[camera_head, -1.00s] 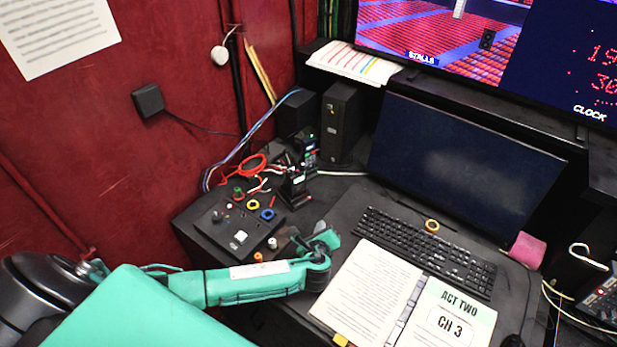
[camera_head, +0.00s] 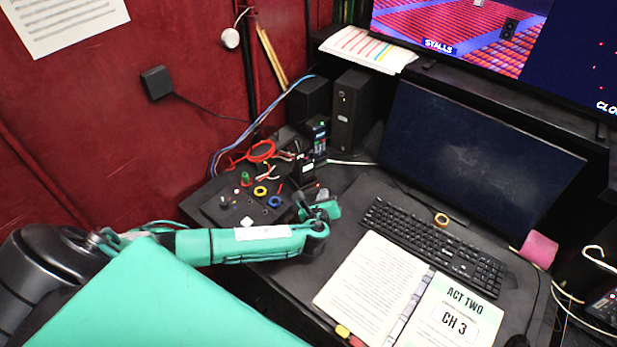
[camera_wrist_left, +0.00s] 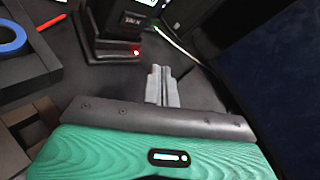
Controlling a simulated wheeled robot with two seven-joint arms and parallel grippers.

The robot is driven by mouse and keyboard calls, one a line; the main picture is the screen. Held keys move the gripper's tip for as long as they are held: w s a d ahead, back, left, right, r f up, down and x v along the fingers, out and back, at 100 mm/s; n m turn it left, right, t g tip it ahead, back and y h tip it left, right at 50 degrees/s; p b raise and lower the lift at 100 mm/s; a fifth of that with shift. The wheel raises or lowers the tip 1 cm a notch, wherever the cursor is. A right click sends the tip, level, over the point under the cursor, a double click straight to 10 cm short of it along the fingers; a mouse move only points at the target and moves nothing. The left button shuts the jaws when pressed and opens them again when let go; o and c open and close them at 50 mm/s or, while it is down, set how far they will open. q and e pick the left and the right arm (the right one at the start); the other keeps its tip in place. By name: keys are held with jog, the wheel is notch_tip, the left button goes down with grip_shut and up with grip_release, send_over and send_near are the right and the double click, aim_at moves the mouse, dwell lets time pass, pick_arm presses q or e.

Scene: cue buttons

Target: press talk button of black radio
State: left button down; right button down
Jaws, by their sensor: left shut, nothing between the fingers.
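The black radio (camera_head: 319,138) stands upright in a black charger (camera_head: 304,172) at the back of the desk, left of the monitor. Its lit screen faces forward. In the left wrist view the radio's lower part (camera_wrist_left: 128,18) and the charger base (camera_wrist_left: 108,48) with a red light show at the top; the rest of the radio is cut off. I cannot make out the talk button. My left gripper (camera_head: 321,195) is in front of the charger, shut and empty. In the wrist view its fingertips (camera_wrist_left: 160,72) are right of and short of the charger base, apart from it. My right gripper is not in view.
A black button panel (camera_head: 228,205) with coloured rings lies left of the charger. The monitor (camera_head: 480,160), keyboard (camera_head: 435,243) and open script (camera_head: 375,285) fill the right side.

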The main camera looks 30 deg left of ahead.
aim_at(308, 176)
pick_arm(q)
jog(key=a, duration=0.1)
jog(key=w+a, duration=0.2)
jog(key=a, duration=0.1)
jog(key=shift+f+b, duration=0.1)
jog(key=shift+b, duration=0.3)
jog(key=shift+w+a, duration=0.15)
jog(key=shift+a, duration=0.3)
dwell(1.2)
jog(key=shift+w+a, duration=0.1)
jog(key=shift+a, duration=0.05)
jog(key=shift+w+a, duration=0.1)
jog(key=shift+a, duration=0.15)
